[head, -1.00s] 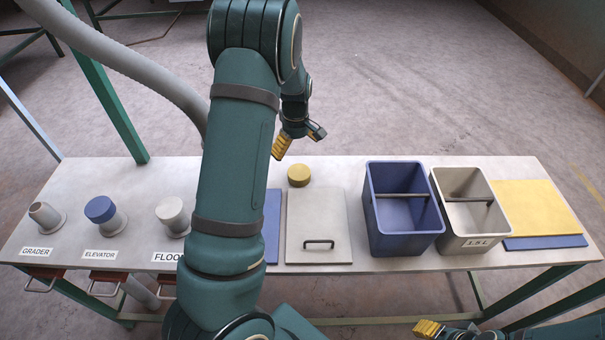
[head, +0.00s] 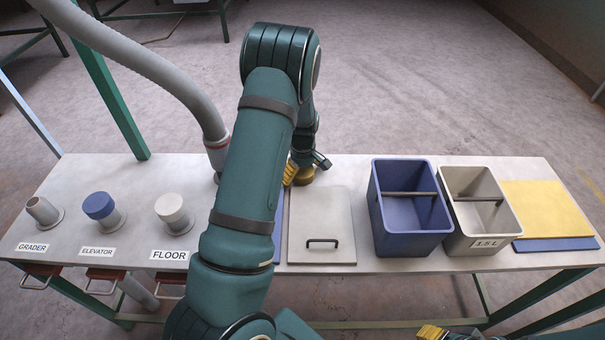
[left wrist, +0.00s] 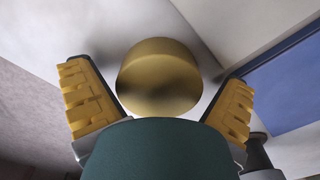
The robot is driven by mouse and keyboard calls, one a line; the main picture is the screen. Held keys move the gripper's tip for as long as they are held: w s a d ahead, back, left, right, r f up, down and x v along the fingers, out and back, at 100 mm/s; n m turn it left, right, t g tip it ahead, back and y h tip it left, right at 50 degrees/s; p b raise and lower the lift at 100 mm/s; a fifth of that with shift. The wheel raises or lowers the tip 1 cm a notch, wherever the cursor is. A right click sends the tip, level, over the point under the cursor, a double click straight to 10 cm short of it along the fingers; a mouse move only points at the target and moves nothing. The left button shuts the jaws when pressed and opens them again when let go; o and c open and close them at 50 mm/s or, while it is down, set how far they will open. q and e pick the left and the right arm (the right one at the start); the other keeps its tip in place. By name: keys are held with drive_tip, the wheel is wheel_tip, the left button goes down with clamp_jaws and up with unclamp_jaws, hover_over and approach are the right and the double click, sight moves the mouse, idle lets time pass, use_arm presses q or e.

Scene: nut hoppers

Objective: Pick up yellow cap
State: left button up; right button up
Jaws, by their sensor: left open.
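The yellow cap (head: 303,175) is a short round disc on the table behind the light grey lid. In the head view my left gripper (head: 304,172) is down at the cap and hides part of it. In the left wrist view the cap (left wrist: 158,77) lies ahead between the two yellow-padded fingers (left wrist: 160,105), which are spread wide. A gap shows between the cap and each finger, so the left gripper is open and empty. Yellow fingertips of my right gripper (head: 432,332) show at the bottom edge; whether they are open or shut is unclear.
The light grey lid (head: 320,222) with a handle lies in front of the cap. The blue bin (head: 412,240) and grey bin (head: 480,250) stand to the right, beside a yellow panel (head: 540,208). A blue-capped pipe (head: 100,206) and white-capped pipe (head: 170,207) stand left.

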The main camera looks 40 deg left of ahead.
use_arm(q)
drive_tip(key=c, duration=0.9)
drive_tip(key=shift+o, duration=0.2)
